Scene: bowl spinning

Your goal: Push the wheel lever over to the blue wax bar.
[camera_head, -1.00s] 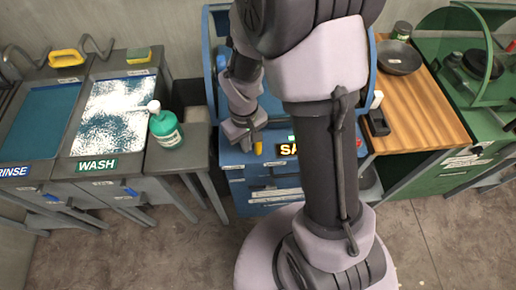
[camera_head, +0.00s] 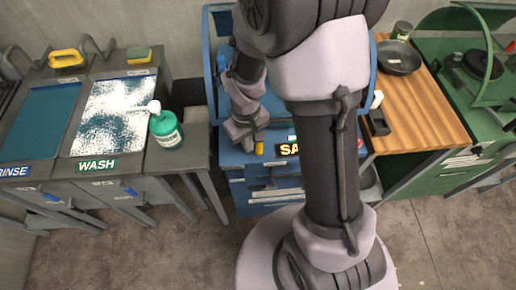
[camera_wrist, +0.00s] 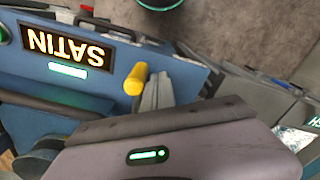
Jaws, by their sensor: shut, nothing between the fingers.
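A yellow-capped lever (camera_head: 259,148) stands at the front of the blue machine, left of its lit sign; I take it for the wheel lever. It also shows in the wrist view (camera_wrist: 135,79). My gripper (camera_head: 248,143) is shut and empty, just left of the lever in the head view. In the wrist view its grey fingers (camera_wrist: 157,92) are right beside the yellow cap; I cannot tell whether they touch. I cannot make out the blue wax bar or the wheel; my arm covers much of the machine.
The blue machine (camera_head: 237,160) has a lit SATIN sign (camera_wrist: 65,46) and a green display (camera_wrist: 68,70). A green bottle (camera_head: 165,127) stands on the grey side table at left. Wash and rinse basins are far left.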

